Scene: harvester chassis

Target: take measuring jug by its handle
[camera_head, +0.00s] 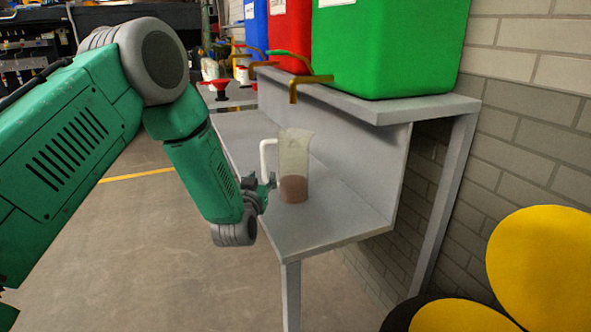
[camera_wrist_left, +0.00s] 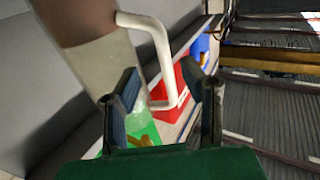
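The measuring jug (camera_head: 295,165) is translucent and holds brownish contents in its lower part. It stands upright on the grey bench's lower shelf, with its white handle (camera_head: 264,158) facing left. My left gripper (camera_head: 264,190) is beside the jug's lower left side, by the handle's lower end. In the left wrist view, the jug (camera_wrist_left: 100,60) is at upper left and its white handle (camera_wrist_left: 160,50) reaches between the two spread fingers (camera_wrist_left: 163,78). The fingers look open, with gaps beside the handle. My right gripper is in neither view.
The grey bench (camera_head: 325,228) has a raised shelf carrying blue, red and green (camera_head: 390,45) containers with taps above the jug. A red funnel-like object (camera_head: 219,88) is farther back. Yellow rounded shapes (camera_head: 540,265) fill the lower right. The floor left of the bench is clear.

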